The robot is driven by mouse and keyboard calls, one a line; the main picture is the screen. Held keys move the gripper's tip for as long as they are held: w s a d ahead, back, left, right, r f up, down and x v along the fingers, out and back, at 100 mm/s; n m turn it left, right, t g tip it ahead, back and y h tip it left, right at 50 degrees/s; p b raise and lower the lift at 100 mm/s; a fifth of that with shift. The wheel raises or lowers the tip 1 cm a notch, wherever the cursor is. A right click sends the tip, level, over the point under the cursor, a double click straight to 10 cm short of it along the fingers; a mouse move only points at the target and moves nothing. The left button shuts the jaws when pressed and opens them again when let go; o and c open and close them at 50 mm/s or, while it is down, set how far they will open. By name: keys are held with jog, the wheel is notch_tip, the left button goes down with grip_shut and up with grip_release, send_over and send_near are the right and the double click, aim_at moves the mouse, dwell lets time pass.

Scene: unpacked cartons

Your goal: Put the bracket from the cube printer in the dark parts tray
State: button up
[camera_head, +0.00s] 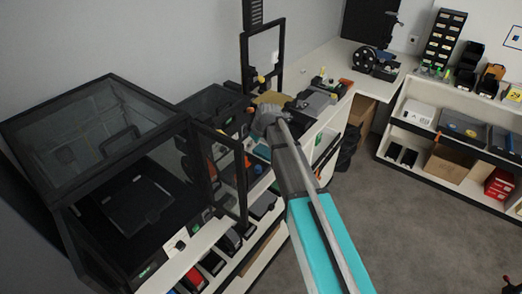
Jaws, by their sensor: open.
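A black-framed, cube-shaped printer (213,101) stands on the white bench left of centre, with its glazed door (222,172) swung open towards me. Small teal and orange things show in and beside it, but I cannot make out the bracket. My gripper (263,118) is at the end of my teal and grey arm, over the bench just right of the printer. My wrist hides most of its fingers; it is open, and I see nothing held. I cannot tell which dark container is the dark parts tray.
A larger black enclosure with a raised clear lid (95,125) stands at left. A black upright frame (245,60) stands behind my gripper. A loaded shelf unit (455,150) is at right; grey floor (400,235) is clear.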

jog(key=s+d+m+g+h, duration=0.1)
jog(key=s+d+m, duration=0.4)
jog(key=s+d, duration=0.4)
jog(key=s+d+f+m+g+h, duration=0.1)
jog(key=s+d+m, duration=0.4)
jog(key=s+d, duration=0.5)
jog(key=s+h, duration=0.1)
jog(key=s, duration=0.4)
jog(key=shift+s+f+g+h, duration=0.25)
jog(key=shift+s+g+h, duration=0.05)
jog(key=shift+g, duration=0.1)
jog(key=shift+c, duration=0.5)
jog(key=shift+s, duration=0.1)
